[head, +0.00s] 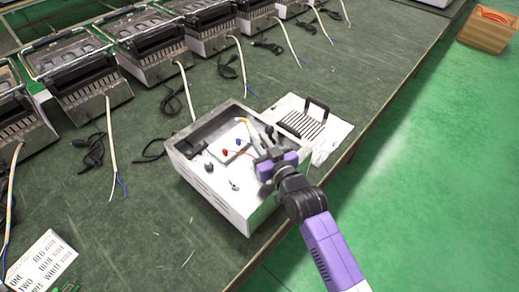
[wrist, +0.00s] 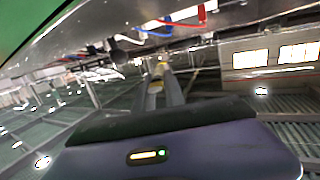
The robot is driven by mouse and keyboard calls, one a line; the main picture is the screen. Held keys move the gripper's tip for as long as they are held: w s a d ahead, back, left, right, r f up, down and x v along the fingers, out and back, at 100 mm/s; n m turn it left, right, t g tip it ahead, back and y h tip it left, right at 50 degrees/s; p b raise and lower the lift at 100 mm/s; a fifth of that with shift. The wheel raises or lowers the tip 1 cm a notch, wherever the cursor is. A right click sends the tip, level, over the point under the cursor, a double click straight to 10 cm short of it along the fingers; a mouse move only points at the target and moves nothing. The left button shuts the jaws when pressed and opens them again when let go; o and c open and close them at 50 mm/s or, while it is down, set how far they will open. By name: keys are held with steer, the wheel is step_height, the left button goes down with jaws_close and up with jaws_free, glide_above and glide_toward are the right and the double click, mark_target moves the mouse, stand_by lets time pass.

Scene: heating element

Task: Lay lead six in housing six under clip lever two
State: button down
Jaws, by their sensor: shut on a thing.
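A white open housing (head: 213,190) stands near the front edge of the bench, and I see no number on it. Inside are a red lever (head: 225,152), a blue lever (head: 238,142) and a pale panel. My gripper (head: 262,148) reaches into the housing from the right, low over its inside. Its fingers are shut on a pale yellowish lead (head: 245,128), which runs up toward the housing's far wall. In the wrist view the gripper (wrist: 165,82) has a small yellowish piece between the fingertips, with the red lever (wrist: 202,14) and blue lever (wrist: 182,14) above. Clip detail is too small to tell.
A white grooved panel with a black handle (head: 310,125) lies right of the housing. A row of similar units (head: 80,75) with pale cables and black cords stands at the back. A printed card (head: 40,258) lies front left. A wooden crate (head: 487,30) sits on the floor.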

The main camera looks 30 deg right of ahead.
steer(key=shift+f, duration=1.9)
steer(key=shift+f+b, duration=0.5)
steer(key=shift+b, duration=0.2)
steer(key=shift+f, duration=0.1)
steer(key=c, duration=1.4)
jaws_free()
steer(key=shift+s+f, duration=0.1)
